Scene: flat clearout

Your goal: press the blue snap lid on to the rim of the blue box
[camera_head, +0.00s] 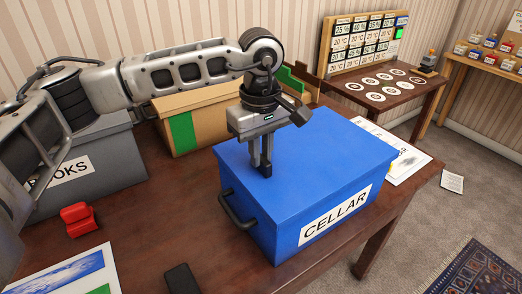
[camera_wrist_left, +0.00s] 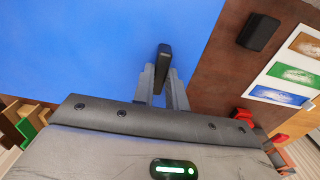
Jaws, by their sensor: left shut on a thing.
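The blue box (camera_head: 262,226), labelled CELLAR, stands on the brown table with a dark handle on its near left side. The blue lid (camera_head: 320,140) lies flat over its top. I cannot tell whether the lid's edge is fully down on the rim all round. My left gripper (camera_head: 265,168) points down at the lid's left part, shut on a small dark grip piece there. In the left wrist view, this dark piece (camera_wrist_left: 163,62) sits between the two fingers (camera_wrist_left: 163,85) against the blue lid (camera_wrist_left: 80,45). My right gripper is not in view.
A cardboard box (camera_head: 205,110) with a green patch stands behind, and a grey box (camera_head: 100,160) at the left. A red object (camera_head: 77,219), a black object (camera_head: 182,280) and a picture sheet (camera_head: 75,275) lie at the front left. White papers (camera_head: 405,160) lie right of the blue box.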

